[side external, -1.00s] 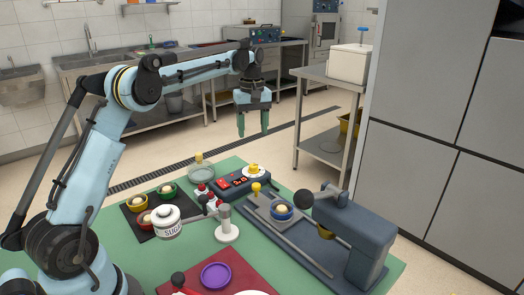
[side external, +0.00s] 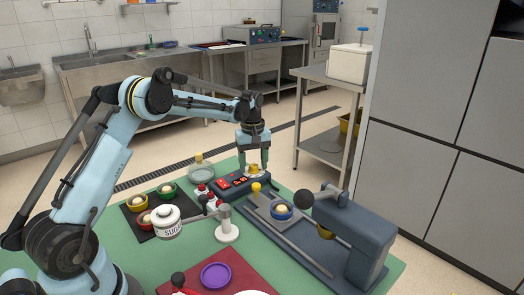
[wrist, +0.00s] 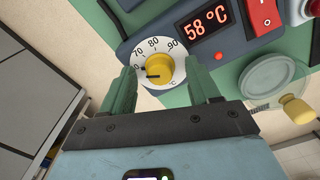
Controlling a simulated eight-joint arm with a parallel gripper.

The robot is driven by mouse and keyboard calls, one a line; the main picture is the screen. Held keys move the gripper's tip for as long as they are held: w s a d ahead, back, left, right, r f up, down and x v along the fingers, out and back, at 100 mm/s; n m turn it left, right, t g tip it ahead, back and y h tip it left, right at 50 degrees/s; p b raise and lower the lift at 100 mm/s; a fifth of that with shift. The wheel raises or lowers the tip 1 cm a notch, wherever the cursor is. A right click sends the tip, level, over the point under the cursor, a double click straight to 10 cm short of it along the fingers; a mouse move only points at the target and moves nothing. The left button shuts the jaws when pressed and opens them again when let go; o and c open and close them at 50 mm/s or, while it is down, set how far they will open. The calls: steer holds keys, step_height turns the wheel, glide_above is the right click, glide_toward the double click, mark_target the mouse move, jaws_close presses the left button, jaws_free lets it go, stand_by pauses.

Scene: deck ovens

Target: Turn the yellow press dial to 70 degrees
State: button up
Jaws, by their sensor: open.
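The yellow dial (wrist: 158,69) sits on a round white scale plate (wrist: 178,88) marked 70, 80 and 90. The red display (wrist: 206,22) on the dark press control box (side external: 232,185) reads 58 °C. My gripper (wrist: 160,64) is open, with one green finger on each side of the dial. In the side view my gripper (side external: 254,164) is straight down over the dial, at the box's far end. I cannot tell whether the fingers touch the dial.
A glass dish with a yellow knob (side external: 201,174) is close on the left. Red buttons, a sugar jar (side external: 167,222) and a tray of bowls lie nearer.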

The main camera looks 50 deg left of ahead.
steer(key=shift+c, duration=0.2)
steer(key=c, duration=1)
steer(key=m, duration=0.3)
steer(key=shift+m, duration=2.3)
steer(key=o, duration=1)
